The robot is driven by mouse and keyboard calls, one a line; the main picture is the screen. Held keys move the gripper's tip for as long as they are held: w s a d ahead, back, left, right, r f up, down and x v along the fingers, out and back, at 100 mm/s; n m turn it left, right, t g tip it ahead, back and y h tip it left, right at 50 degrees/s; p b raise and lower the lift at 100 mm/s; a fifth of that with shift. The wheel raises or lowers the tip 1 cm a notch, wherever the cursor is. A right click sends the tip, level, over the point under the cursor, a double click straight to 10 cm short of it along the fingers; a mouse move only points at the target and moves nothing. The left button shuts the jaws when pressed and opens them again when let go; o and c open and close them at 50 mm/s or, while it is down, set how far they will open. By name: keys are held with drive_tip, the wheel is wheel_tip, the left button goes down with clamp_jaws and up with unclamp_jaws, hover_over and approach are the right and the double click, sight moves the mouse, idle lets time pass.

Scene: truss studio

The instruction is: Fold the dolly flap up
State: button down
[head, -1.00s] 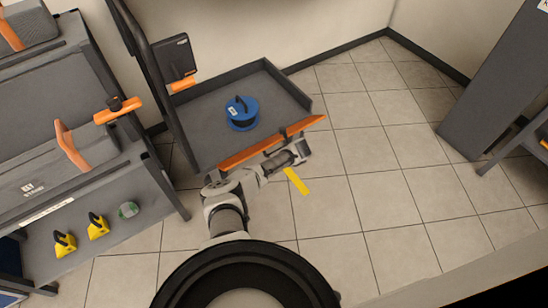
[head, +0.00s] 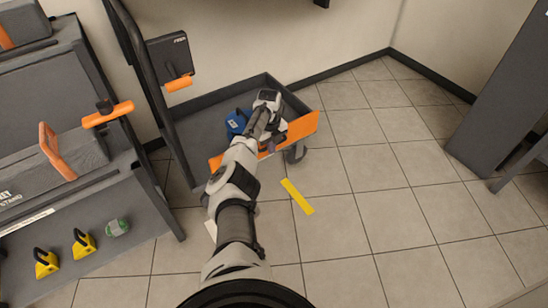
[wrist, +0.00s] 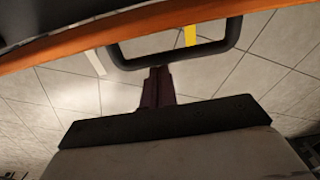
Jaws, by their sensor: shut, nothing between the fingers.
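The grey dolly (head: 190,130) stands by the wall with raised sides and a tall push frame. Its orange flap (head: 301,127) runs along the near side, its broad face showing; its exact tilt is hard to tell. My arm reaches over the flap and hides its middle. My gripper (head: 271,147) is at the flap, small and partly hidden in the head view. In the wrist view, my gripper (wrist: 157,74) is shut and empty, its tips by the lower bar of a dark loop handle (wrist: 238,32) beside the flap's orange edge (wrist: 80,48). Contact cannot be told.
A blue cable reel (head: 235,122) sits in the dolly bed, partly behind my arm. A grey workbench (head: 45,105) with orange clamps stands left, yellow items on its lower shelf. A yellow strip (head: 297,196) lies on the tiled floor. Free floor extends right to a grey cabinet (head: 497,95).

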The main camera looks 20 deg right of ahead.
drive_tip(key=shift+w+r+b, duration=0.15)
drive_tip(key=shift+w+b, duration=0.1)
drive_tip(key=shift+b, duration=0.1)
drive_tip(key=shift+r, duration=0.1)
idle(0.3)
